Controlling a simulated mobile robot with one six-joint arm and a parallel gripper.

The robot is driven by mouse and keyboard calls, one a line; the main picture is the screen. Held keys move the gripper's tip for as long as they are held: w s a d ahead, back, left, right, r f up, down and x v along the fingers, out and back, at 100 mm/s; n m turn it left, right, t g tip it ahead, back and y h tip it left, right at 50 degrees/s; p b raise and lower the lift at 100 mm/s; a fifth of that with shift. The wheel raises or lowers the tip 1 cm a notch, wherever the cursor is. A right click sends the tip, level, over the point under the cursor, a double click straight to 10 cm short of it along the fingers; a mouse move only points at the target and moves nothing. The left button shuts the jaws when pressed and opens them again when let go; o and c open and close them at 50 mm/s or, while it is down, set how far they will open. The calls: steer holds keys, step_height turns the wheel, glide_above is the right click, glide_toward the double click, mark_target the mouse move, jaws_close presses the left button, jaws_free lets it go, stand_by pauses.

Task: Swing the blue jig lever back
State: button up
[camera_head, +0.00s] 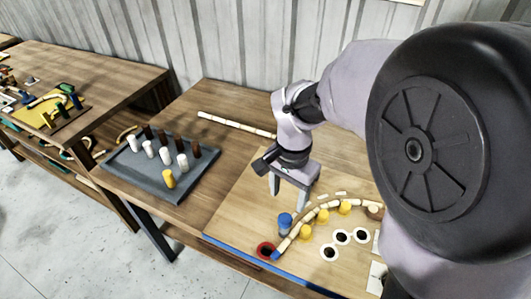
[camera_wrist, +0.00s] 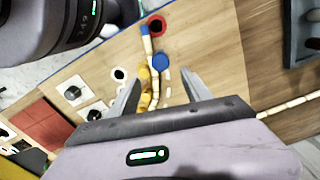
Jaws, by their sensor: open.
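A blue knob (camera_head: 285,222), which looks like the jig lever, stands on the wooden jig board (camera_head: 235,210) beside the bent rattan strip. It also shows in the wrist view (camera_wrist: 161,62). The pale segmented rattan strip (camera_head: 325,208) curves past several yellow pegs (camera_head: 305,231), and its blue end (camera_head: 276,255) lies near a red-rimmed hole (camera_head: 265,250). My gripper (camera_head: 288,193) is open and empty, pointing down above the board behind the blue knob. In the wrist view its fingers (camera_wrist: 160,82) are spread apart, with the knob ahead, between their lines. I cannot tell the exact height gap.
A grey tray (camera_head: 120,172) with white, brown and yellow pegs stands to the left. A straight rattan strip (camera_head: 237,124) lies at the back of the table. White-rimmed holes (camera_head: 341,237) are on the board's front right. Another workbench (camera_head: 90,70) stands far left.

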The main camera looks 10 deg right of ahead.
mark_target(285, 218)
step_height(285, 218, down, 10)
steer(key=b, duration=0.3)
steer(key=shift+c, duration=0.5)
jaws_close()
stand_by(0.8)
